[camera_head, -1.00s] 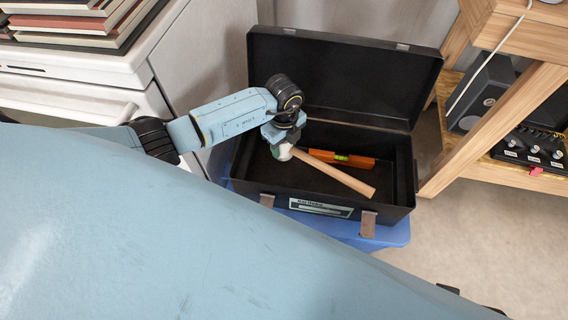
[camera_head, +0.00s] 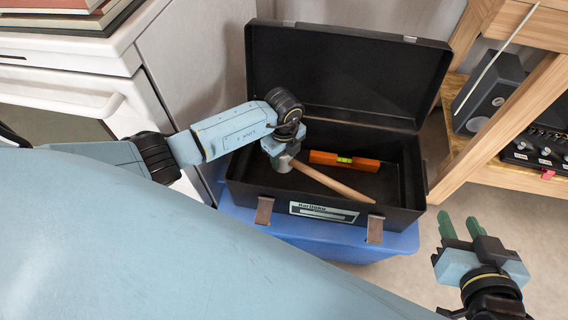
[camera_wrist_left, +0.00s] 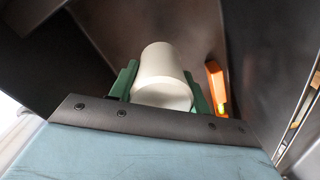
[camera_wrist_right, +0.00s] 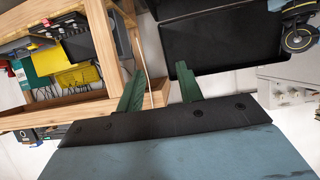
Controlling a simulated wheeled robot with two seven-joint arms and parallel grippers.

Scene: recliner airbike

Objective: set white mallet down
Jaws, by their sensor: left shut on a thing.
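The white mallet (camera_head: 283,164) has a pale head and a light wooden handle (camera_head: 335,183). My left gripper (camera_head: 279,160) is shut on its head, inside the open black toolbox (camera_head: 345,75). The handle slants to the right toward the box's front wall; I cannot tell whether it touches the floor of the box. In the left wrist view, the mallet head (camera_wrist_left: 162,78) sits between the green fingers (camera_wrist_left: 160,88). My right gripper (camera_head: 460,226) is open and empty, right of the toolbox; its spread fingers also show in the right wrist view (camera_wrist_right: 160,90).
An orange level (camera_head: 344,161) lies in the toolbox behind the mallet handle. The toolbox stands on a blue bin (camera_head: 330,238). A wooden shelf (camera_head: 500,125) with a speaker (camera_head: 487,92) is at the right, and a white cabinet (camera_head: 85,90) at the left.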

